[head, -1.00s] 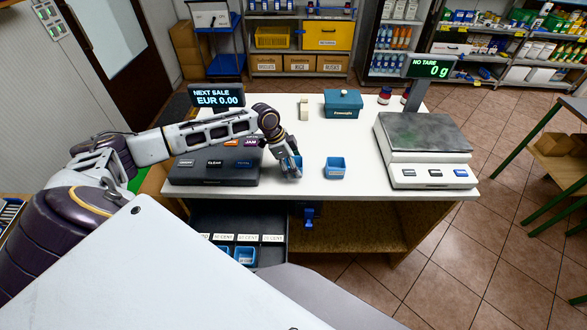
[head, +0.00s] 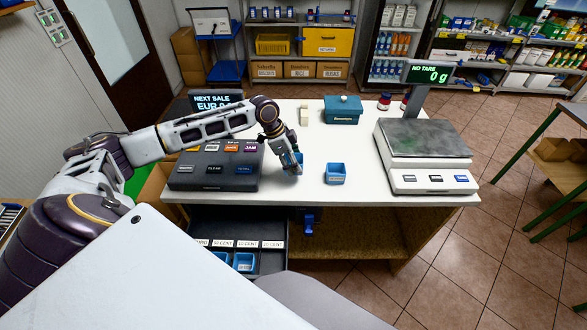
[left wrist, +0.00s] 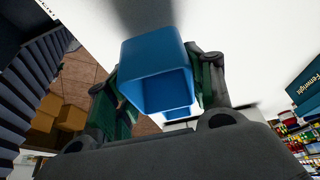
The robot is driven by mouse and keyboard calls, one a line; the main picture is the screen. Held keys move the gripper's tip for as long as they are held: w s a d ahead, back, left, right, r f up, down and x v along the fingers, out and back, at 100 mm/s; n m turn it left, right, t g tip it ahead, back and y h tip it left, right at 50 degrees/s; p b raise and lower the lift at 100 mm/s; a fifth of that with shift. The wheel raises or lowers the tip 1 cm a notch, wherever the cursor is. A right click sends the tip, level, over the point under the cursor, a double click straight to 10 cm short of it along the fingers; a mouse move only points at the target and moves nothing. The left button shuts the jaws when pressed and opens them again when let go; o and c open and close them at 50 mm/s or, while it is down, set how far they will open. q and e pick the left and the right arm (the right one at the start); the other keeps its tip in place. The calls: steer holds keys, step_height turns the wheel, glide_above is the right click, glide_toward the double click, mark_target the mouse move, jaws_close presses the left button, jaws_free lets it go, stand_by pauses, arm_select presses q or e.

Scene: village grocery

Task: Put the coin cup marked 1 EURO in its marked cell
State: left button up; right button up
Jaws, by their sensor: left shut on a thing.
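My left gripper (head: 292,166) is shut on a blue square coin cup (left wrist: 157,55), just above the white counter. The left wrist view shows the cup between the fingers (left wrist: 160,88); in the head view the gripper partly covers it. I cannot read a marking on it. Another blue cup (head: 336,176) stands upright on the counter to the right; its label is too small to read. Below the counter's front edge is an open dark drawer (head: 272,262) with cell labels, one ending in "EURO" (head: 200,243) at the left. My right gripper is not in view.
Two blue cups (head: 244,263) sit in the drawer cells. A dark key panel (head: 213,184) is left of my gripper, a scale (head: 425,160) at the right, a teal box (head: 342,110) at the back. The counter's middle is mostly clear.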

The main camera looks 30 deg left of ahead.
arm_select(q)
steer(key=shift+r, duration=2.8)
steer(key=shift+s, duration=0.1)
